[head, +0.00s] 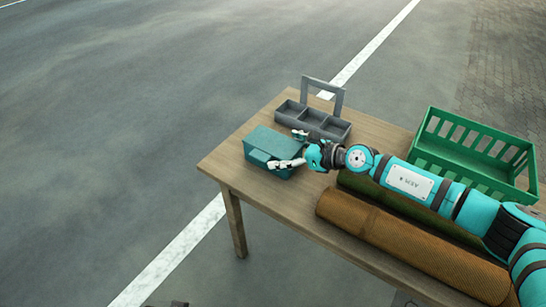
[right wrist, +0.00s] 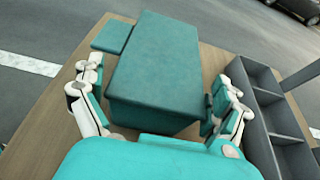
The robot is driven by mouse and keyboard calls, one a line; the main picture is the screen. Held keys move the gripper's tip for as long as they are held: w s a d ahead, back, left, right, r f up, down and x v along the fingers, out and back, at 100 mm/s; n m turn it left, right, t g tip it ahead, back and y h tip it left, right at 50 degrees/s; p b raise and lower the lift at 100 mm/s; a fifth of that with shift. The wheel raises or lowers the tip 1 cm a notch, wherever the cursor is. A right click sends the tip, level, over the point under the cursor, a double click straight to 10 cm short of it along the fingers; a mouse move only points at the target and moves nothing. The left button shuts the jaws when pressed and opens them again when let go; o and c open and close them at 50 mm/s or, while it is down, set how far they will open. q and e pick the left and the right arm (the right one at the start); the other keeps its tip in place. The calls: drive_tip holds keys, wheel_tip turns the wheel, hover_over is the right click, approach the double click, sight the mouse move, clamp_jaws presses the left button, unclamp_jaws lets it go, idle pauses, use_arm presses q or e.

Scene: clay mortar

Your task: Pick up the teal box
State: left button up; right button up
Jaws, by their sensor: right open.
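The teal box (head: 268,142) sits on the near left end of the wooden table (head: 222,165). It fills the middle of the right wrist view (right wrist: 155,65), with a smaller teal part (right wrist: 112,37) against its side. My right gripper (head: 290,150) is open at the box, one finger on each side. In the right wrist view, the fingers of the right gripper (right wrist: 158,108) flank the box's near end. I cannot tell whether they touch it. The box rests on the table top. My left gripper is not in view.
A grey divided caddy with a tall handle (head: 312,117) stands close behind the box; it also shows at the right of the wrist view (right wrist: 262,125). A green slatted crate (head: 470,150) is at the far right. Brown (head: 400,235) and green (head: 375,190) rolls lie under my right arm.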

drive_tip(key=c, duration=1.4)
drive_tip(key=shift+r, duration=0.1)
drive_tip(key=shift+c, duration=0.3)
